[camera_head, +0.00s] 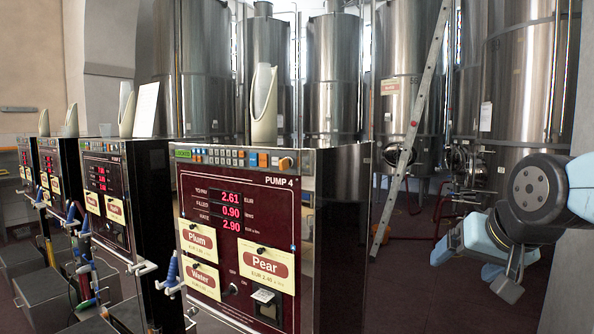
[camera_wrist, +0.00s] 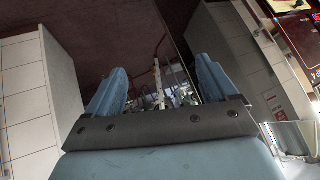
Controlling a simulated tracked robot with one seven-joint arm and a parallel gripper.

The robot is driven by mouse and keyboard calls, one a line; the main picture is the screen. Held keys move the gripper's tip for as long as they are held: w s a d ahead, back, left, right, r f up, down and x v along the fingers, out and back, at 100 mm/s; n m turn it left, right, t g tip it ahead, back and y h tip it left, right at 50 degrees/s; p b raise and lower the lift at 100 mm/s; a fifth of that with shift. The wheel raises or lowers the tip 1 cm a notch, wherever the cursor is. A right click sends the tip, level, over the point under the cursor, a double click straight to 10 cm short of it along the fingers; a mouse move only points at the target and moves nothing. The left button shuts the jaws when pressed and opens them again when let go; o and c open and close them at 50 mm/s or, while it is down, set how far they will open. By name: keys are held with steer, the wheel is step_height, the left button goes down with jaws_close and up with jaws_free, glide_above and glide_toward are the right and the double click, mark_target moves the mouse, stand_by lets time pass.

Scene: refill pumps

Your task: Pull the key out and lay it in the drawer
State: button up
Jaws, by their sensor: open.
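The maroon front of Pump 4 (camera_head: 240,235) faces me in the head view. A small round switch (camera_head: 233,288) sits low on it, beside a pale tag with a dark piece (camera_head: 264,296). I cannot tell whether either one is the key. I cannot make out an open drawer; grey box-like units (camera_head: 48,295) stand at the lower left. My gripper (camera_head: 466,262) is at the right, well apart from the pump. In the wrist view my gripper (camera_wrist: 160,88) has its two blue fingers spread with nothing between them.
Several more pumps stand in a row to the left, with hoses and nozzles on their sides. A ladder (camera_head: 412,130) leans among steel tanks (camera_head: 405,60) behind. A white tiled block (camera_wrist: 35,100) stands left in the wrist view. Dark floor lies between pump and arm.

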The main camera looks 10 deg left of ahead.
steer(key=w+a+r+m+t+y, duration=0.2)
steer(key=w+a+r, duration=0.1)
steer(key=w+a, duration=0.3)
steer(key=w+a+r+m+t+y, duration=0.15)
steer(key=w+a+r, duration=0.25)
steer(key=a, duration=0.4)
steer(key=m+t+y, duration=0.3)
steer(key=m+y, duration=0.1)
steer(key=y, duration=0.2)
glide_toward(283, 167)
steer(key=d+x, duration=0.1)
steer(key=x, duration=0.3)
steer(key=shift+g+h, duration=0.25)
steer(key=shift+r+x, duration=0.15)
steer(key=shift+x, duration=1.3)
steer(key=shift+r+x, duration=0.2)
steer(key=shift+x, duration=1.2)
steer(key=c, duration=1.6)
steer(key=shift+o, duration=0.2)
steer(key=shift+s+f, duration=0.1)
steer(key=shift+s, duration=0.05)
steer(key=shift+s+a, duration=0.15)
steer(key=shift+s, duration=0.2)
